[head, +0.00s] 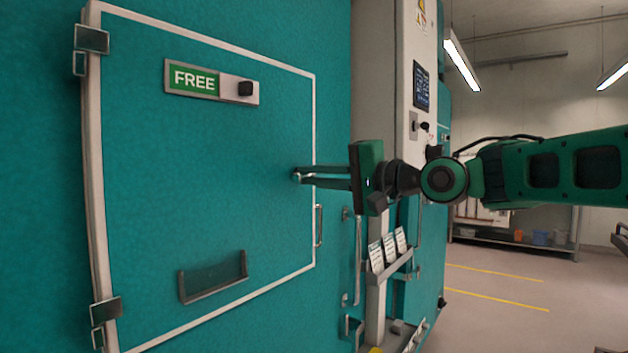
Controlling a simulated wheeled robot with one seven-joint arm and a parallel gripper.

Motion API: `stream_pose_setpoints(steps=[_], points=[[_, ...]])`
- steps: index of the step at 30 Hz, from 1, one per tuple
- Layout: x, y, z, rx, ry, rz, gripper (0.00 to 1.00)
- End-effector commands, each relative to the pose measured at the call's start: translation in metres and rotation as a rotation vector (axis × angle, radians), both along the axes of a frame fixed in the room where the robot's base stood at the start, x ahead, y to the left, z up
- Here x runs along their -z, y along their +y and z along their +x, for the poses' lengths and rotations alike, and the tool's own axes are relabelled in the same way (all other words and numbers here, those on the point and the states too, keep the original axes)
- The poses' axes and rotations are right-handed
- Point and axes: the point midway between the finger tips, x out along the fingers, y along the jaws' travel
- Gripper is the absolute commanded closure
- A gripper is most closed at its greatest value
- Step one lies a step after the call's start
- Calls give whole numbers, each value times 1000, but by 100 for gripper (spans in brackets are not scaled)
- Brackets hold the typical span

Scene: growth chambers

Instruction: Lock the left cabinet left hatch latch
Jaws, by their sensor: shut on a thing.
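The teal hatch (200,180) with a white frame fills the left of the head view and looks closed. A green "FREE" sign (194,80) with a black knob (245,88) sits near its top. My gripper (300,177) reaches in from the right at the hatch's right edge. Its fingers are shut on a small metal piece (296,176), which looks like the latch. The fingers hide most of it, so its turn position cannot be told.
A metal handle (318,226) is on the hatch's right edge, below my gripper. A label rack (390,262) and a white control column (393,60) stand to the right. A shelf (520,240) is at the back. The floor (530,300) at right is mostly clear.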

Motion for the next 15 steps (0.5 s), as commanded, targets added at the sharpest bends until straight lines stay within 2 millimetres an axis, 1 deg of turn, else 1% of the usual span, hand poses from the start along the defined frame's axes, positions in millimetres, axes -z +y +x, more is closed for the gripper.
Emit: stream_pose_setpoints(steps=[1,9,15], points=[[1,-6,5,16,25,18,100],[2,-6,5,16,135,105,100],[3,-6,5,16,173,133,100]])
